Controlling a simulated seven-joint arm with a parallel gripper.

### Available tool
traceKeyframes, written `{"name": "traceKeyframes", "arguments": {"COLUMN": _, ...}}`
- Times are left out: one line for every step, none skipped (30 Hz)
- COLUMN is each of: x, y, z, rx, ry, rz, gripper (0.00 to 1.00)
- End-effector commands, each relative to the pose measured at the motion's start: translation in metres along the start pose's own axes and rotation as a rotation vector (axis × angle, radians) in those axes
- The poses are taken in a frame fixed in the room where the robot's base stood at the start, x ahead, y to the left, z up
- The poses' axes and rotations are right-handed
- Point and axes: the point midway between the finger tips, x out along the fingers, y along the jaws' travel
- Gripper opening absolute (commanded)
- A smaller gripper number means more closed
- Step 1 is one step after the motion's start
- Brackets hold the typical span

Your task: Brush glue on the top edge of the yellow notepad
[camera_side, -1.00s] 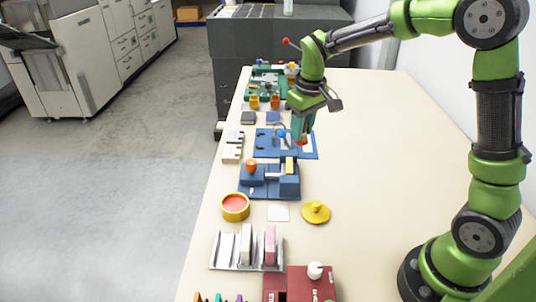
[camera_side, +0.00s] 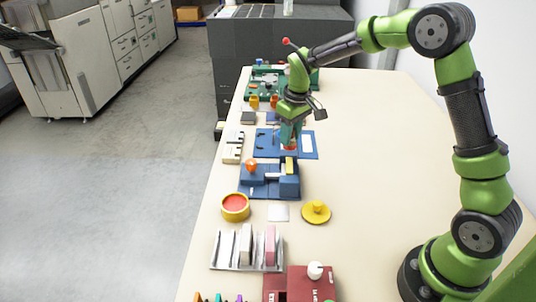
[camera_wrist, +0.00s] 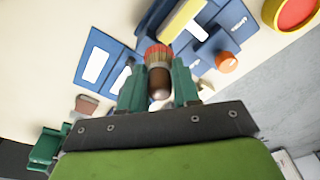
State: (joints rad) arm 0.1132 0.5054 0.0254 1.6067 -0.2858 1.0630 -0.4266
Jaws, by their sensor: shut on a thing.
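My gripper (camera_side: 290,137) is shut on a brush (camera_wrist: 158,62) with reddish bristles and a dark rounded handle, seen between the fingers in the wrist view (camera_wrist: 159,88). The yellow notepad (camera_side: 290,165) sits in a blue fixture (camera_side: 287,188); both also show in the wrist view, the pad (camera_wrist: 182,20) beyond the bristles. In the side view the bristle end is just behind the pad and appears above it; I cannot tell whether they touch. A round yellow pot with a red inside (camera_side: 235,206) stands in front of the fixture, and partly shows in the wrist view (camera_wrist: 295,14).
An orange knob (camera_side: 251,166) stands on the fixture's left. A yellow knobbed lid (camera_side: 316,212) and a white square (camera_side: 278,212) lie in front. A rack of pads (camera_side: 246,249) stands nearer. A blue board (camera_side: 308,145) lies behind. The table's right side is clear.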

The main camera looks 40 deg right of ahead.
Motion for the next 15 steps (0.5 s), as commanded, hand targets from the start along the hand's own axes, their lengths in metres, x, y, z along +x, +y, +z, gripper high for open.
{"name": "traceKeyframes", "arguments": {"x": 0.005, "y": 0.000, "z": 0.001, "rx": 0.000, "ry": -0.002, "rz": 0.000, "gripper": 0.01}}
{"name": "traceKeyframes", "arguments": {"x": 0.008, "y": 0.000, "z": 0.001, "rx": 0.000, "ry": -0.002, "rz": -0.001, "gripper": 0.01}}
{"name": "traceKeyframes", "arguments": {"x": 0.011, "y": 0.000, "z": 0.002, "rx": 0.000, "ry": -0.002, "rz": 0.000, "gripper": 0.01}}
{"name": "traceKeyframes", "arguments": {"x": 0.014, "y": 0.000, "z": 0.002, "rx": 0.000, "ry": -0.002, "rz": -0.001, "gripper": 0.01}}
{"name": "traceKeyframes", "arguments": {"x": 0.017, "y": 0.000, "z": 0.003, "rx": 0.001, "ry": -0.003, "rz": -0.001, "gripper": 0.01}}
{"name": "traceKeyframes", "arguments": {"x": 0.022, "y": 0.000, "z": 0.003, "rx": 0.001, "ry": -0.003, "rz": -0.001, "gripper": 0.01}}
{"name": "traceKeyframes", "arguments": {"x": 0.025, "y": 0.000, "z": 0.004, "rx": 0.001, "ry": -0.003, "rz": -0.001, "gripper": 0.01}}
{"name": "traceKeyframes", "arguments": {"x": 0.028, "y": -0.001, "z": 0.004, "rx": 0.001, "ry": -0.003, "rz": -0.001, "gripper": 0.01}}
{"name": "traceKeyframes", "arguments": {"x": 0.029, "y": -0.005, "z": 0.007, "rx": -0.002, "ry": -0.001, "rz": -0.001, "gripper": 0.01}}
{"name": "traceKeyframes", "arguments": {"x": 0.028, "y": -0.007, "z": 0.009, "rx": -0.002, "ry": -0.001, "rz": -0.001, "gripper": 0.01}}
{"name": "traceKeyframes", "arguments": {"x": 0.027, "y": -0.009, "z": 0.011, "rx": -0.001, "ry": 0.000, "rz": -0.001, "gripper": 0.01}}
{"name": "traceKeyframes", "arguments": {"x": 0.027, "y": -0.011, "z": 0.013, "rx": 0.000, "ry": 0.000, "rz": -0.001, "gripper": 0.01}}
{"name": "traceKeyframes", "arguments": {"x": 0.027, "y": -0.013, "z": 0.015, "rx": -0.001, "ry": 0.000, "rz": -0.001, "gripper": 0.01}}
{"name": "traceKeyframes", "arguments": {"x": 0.027, "y": -0.015, "z": 0.017, "rx": -0.002, "ry": 0.001, "rz": 0.000, "gripper": 0.01}}
{"name": "traceKeyframes", "arguments": {"x": 0.027, "y": -0.018, "z": 0.019, "rx": -0.002, "ry": 0.000, "rz": 0.000, "gripper": 0.01}}
